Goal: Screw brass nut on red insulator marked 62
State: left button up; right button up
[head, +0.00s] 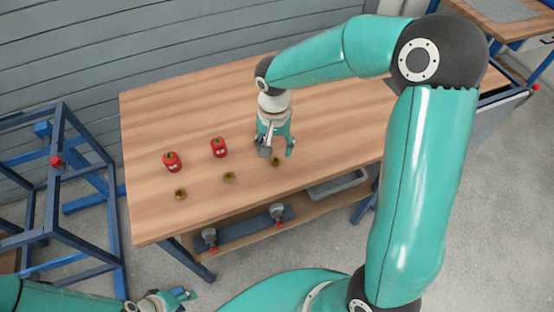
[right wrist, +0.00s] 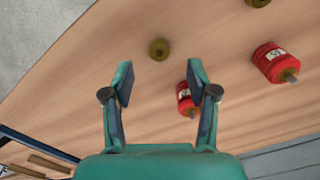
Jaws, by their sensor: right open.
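Two red insulators with white labels stand on the wooden table in the head view, one at the far left (head: 172,162) and one nearer the middle (head: 219,147). The right wrist view shows a large red insulator (right wrist: 270,64) and another (right wrist: 184,97) partly behind a finger. I cannot read their numbers surely. Brass nuts lie in a row in front, at left (head: 180,194), middle (head: 229,177) and right (head: 276,161). My right gripper (head: 277,149) (right wrist: 159,84) is open and empty, above the table near the right nut (right wrist: 159,49). My left gripper (head: 184,294) is low, off the table; its opening is unclear.
The table (head: 150,115) has clear wood at the back and right. A lower shelf holds a grey tray (head: 338,186) and clamp-like items (head: 277,212). A blue metal frame (head: 75,190) stands at left, and a grey slatted wall is behind.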

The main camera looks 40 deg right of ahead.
aim_at(275, 164)
jog(key=f, duration=0.4)
jog(key=shift+s+a+f+p, duration=0.25)
jog(key=shift+s+p, duration=0.1)
jog(key=shift+s, duration=0.05)
jog(key=shift+f, duration=0.4)
jog(key=c, duration=0.9)
